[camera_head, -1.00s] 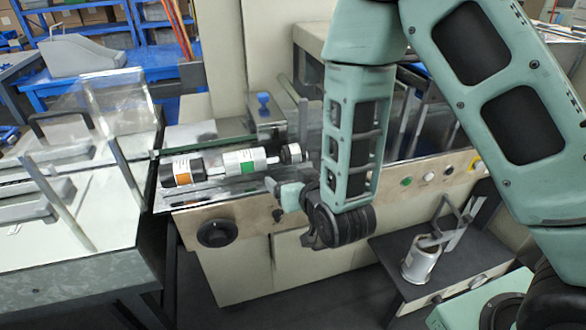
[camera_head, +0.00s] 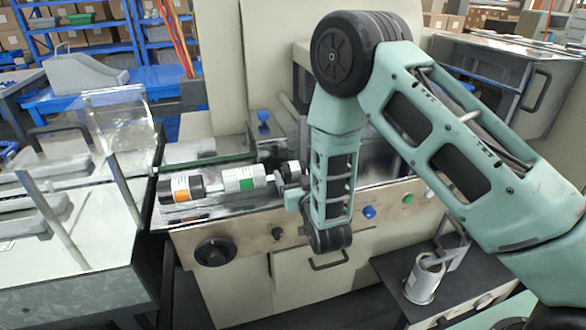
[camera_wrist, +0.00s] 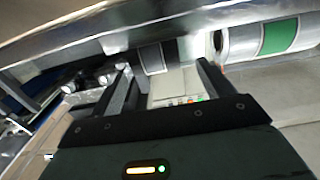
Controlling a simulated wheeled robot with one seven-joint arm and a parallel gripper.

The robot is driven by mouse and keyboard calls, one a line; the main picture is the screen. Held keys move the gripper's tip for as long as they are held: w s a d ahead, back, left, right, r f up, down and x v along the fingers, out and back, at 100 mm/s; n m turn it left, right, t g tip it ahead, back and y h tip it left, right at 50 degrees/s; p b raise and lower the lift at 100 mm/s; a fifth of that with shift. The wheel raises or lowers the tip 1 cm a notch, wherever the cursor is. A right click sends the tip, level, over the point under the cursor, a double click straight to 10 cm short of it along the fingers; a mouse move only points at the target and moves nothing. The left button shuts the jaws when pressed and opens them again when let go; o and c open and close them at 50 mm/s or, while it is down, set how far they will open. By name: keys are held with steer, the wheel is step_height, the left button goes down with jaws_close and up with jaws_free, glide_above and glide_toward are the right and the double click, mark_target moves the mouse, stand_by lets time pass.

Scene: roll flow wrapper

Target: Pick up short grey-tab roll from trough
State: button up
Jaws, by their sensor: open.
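The short roll (camera_head: 291,169) lies at the right end of the trough (camera_head: 215,211) in the head view, dark and partly hidden by my gripper. In the wrist view the short roll (camera_wrist: 152,58) shows dark, with a pale label, beyond and between the fingertips. My gripper (camera_wrist: 162,66) is open and empty, its fingers spread on either side of that roll's line. I cannot tell whether the tips reach past its surface. In the head view my gripper (camera_head: 294,195) is at the trough's front edge, close to the short roll.
A green-label white roll (camera_head: 243,178) lies left of the short roll, and an orange-label black roll (camera_head: 181,188) farther left. A clear cover (camera_head: 118,120) stands at the left. A metal can (camera_head: 423,280) stands on a low dark shelf at the lower right.

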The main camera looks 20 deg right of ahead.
mark_target(291, 163)
steer(key=shift+w+d+f+p, duration=0.15)
steer(key=shift+w+p, duration=0.25)
steer(key=shift+w, duration=1.3)
steer(key=shift+w+f+p, duration=0.1)
steer(key=shift+w+p, duration=0.25)
steer(key=shift+w, duration=1.3)
steer(key=c, duration=1.1)
